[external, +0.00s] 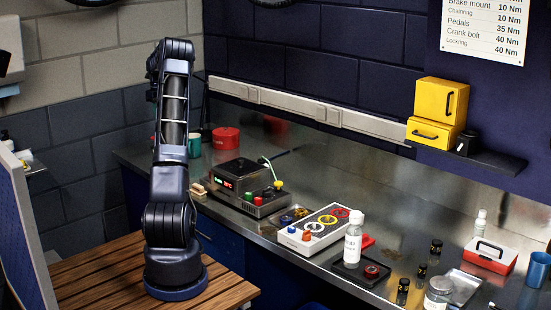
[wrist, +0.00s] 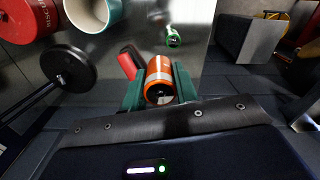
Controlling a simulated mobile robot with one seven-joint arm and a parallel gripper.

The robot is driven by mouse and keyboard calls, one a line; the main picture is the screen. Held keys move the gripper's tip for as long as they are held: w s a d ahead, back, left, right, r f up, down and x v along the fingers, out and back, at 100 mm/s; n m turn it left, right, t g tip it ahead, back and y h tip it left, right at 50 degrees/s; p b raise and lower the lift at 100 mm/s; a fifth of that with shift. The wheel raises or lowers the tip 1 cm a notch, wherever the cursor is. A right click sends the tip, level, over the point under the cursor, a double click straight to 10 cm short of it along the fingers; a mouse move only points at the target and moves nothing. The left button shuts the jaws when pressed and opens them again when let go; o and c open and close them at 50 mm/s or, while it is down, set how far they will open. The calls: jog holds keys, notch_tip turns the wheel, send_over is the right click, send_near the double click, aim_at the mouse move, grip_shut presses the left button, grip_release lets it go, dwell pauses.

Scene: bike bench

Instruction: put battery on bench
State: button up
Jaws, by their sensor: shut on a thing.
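In the wrist view, my gripper (wrist: 158,90) has its green fingers closed on the sides of an orange battery (wrist: 160,72) with a pale band. The battery's near end faces the camera. The metal bench (wrist: 115,100) shows behind and to the left of it; I cannot tell whether the battery touches it. In the external view, my arm hides the gripper and the held battery. The bench (external: 275,236) runs along the wall there, with several dark, gold-banded cells (external: 421,274) standing at its right part.
In the wrist view, a red tin (wrist: 28,22), a teal mug (wrist: 92,14), a black disc with a rod (wrist: 66,66) and a red object (wrist: 128,62) are close by on the left. A small green cylinder (wrist: 173,40) lies beyond. A charger-like box (external: 240,180) stands mid-bench.

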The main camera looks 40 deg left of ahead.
jog(key=s+a+f+n, duration=0.4)
jog(key=a+n, duration=0.1)
jog(key=a, duration=0.3)
jog(key=s+a+f+n, duration=0.3)
jog(key=a+f+n, duration=0.1)
jog(key=a+n, duration=0.25)
jog(key=shift+m, duration=0.35)
jog(key=shift+a+f, duration=0.15)
jog(key=shift+f, duration=1.5)
jog(key=shift+a+f, duration=0.15)
jog(key=shift+f, duration=1.55)
jog(key=shift+a+f, duration=0.15)
jog(key=shift+f, duration=1.5)
jog(key=o, duration=1)
jog(key=shift+o, duration=0.2)
notch_tip(320, 180, up, 12)
